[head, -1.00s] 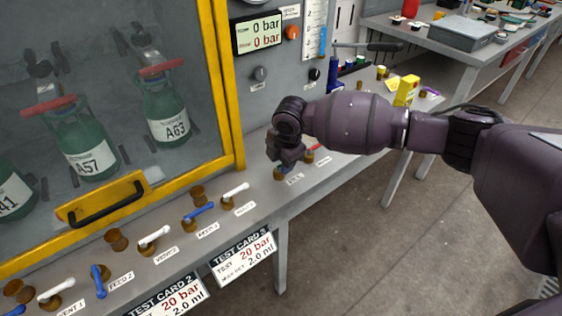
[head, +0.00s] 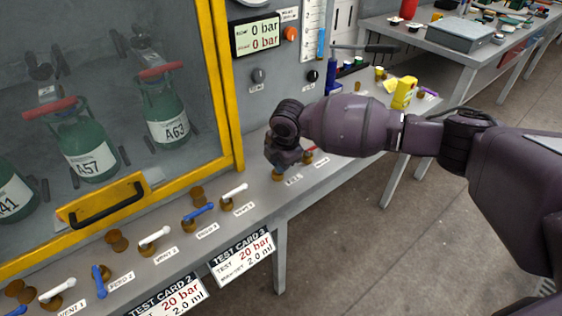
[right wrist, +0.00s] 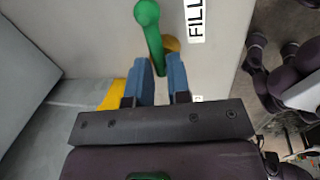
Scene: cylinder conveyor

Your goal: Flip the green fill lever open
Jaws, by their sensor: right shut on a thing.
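The green fill lever (right wrist: 153,38) shows in the right wrist view, with a round knob at its far end, beside the white FILL label (right wrist: 195,20). Its lower end runs between the blue-padded fingers of my right gripper (right wrist: 160,78), which is shut on it. A yellow-brown fitting (right wrist: 172,44) shows just behind the lever. In the head view my right gripper (head: 284,160) is low over the bench shelf, and it hides the lever there. My left gripper is not in view.
A row of white and blue levers, including a white one (head: 235,190), lines the shelf to the left. A yellow-framed cabinet (head: 232,130) holding green cylinders stands behind them. A yellow box (head: 404,93) stands farther right on the bench.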

